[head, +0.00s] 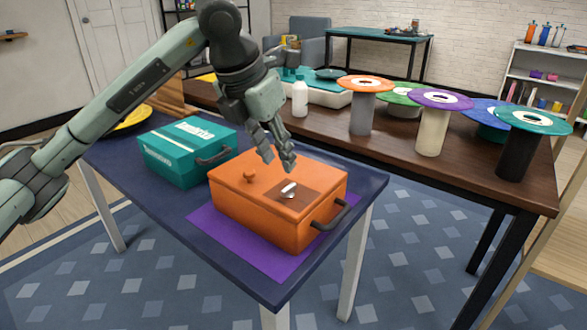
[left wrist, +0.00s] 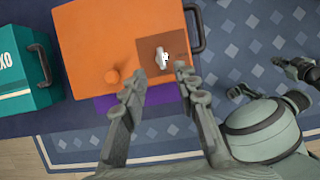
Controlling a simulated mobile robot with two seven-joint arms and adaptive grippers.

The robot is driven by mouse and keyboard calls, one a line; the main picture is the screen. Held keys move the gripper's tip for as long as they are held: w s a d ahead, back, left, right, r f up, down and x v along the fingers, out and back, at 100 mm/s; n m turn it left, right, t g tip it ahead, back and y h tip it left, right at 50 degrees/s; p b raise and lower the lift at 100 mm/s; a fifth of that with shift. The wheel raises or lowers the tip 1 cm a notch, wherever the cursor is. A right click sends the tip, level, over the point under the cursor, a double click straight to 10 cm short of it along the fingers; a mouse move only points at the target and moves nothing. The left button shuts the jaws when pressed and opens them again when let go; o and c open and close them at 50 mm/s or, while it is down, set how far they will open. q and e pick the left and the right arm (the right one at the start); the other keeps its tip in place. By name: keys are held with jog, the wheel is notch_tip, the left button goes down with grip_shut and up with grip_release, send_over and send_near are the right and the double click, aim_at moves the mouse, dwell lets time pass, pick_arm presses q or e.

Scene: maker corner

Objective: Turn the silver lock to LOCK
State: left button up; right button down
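The silver lock (head: 288,190) is a small lever on a brown square patch on the lid of the orange box (head: 245,205). My left gripper (head: 279,166) is just above the lid near the lock. In the left wrist view its two fingers (left wrist: 160,75) are apart with nothing between them, and the lock lies just beyond the tips. No LOCK marking is readable. Grey-green and dark parts of mine show at the right of the left wrist view; my right gripper's state is unclear.
The orange box has a knob (head: 250,177) and a dark handle (head: 331,215), and rests on a purple mat (head: 228,243). A teal box (head: 185,155) stands to its left. A brown bench (head: 390,150) with spools and a white bottle (head: 300,98) is behind.

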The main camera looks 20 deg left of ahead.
aim_at(288, 187)
pick_arm(q)
jog(key=x, duration=0.5)
jog(key=shift+s+f, duration=0.15)
jog(key=shift+f, duration=0.3)
jog(key=shift+x, duration=0.75)
grip_shut()
